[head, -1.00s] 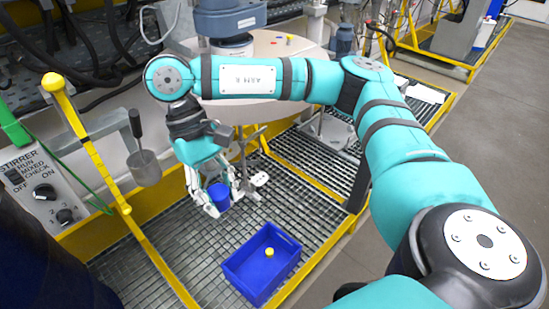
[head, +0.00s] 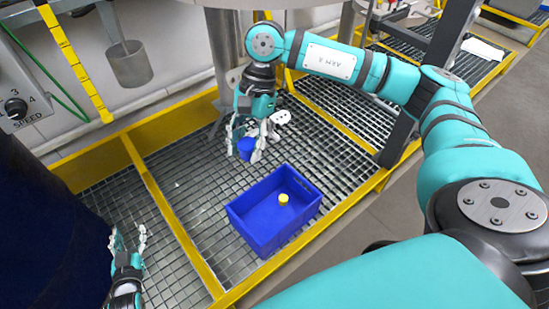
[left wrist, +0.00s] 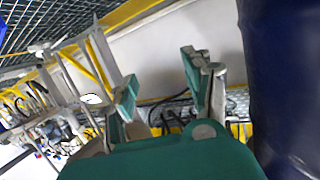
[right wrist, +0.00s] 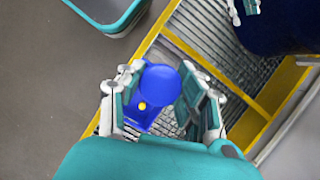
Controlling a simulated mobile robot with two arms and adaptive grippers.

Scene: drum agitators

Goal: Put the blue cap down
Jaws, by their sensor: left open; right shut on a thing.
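My right gripper (head: 245,153) is shut on the blue cap (head: 246,147) and holds it above the metal grating, behind and left of the blue bin (head: 292,228). In the right wrist view the cap (right wrist: 160,83) shows as a round blue disc between the fingers, covering part of the bin. A small yellow cap (head: 283,198) is inside the bin. My left gripper (head: 128,240) is open and empty at the lower left; its spread fingers also show in the left wrist view (left wrist: 165,85).
The grating (head: 185,195) left of the bin is bare. A yellow frame bar (head: 175,222) crosses it, and a yellow edge runs along the front. A grey cylinder (head: 130,65) hangs at the upper left. A control panel with a knob (head: 15,108) is at far left.

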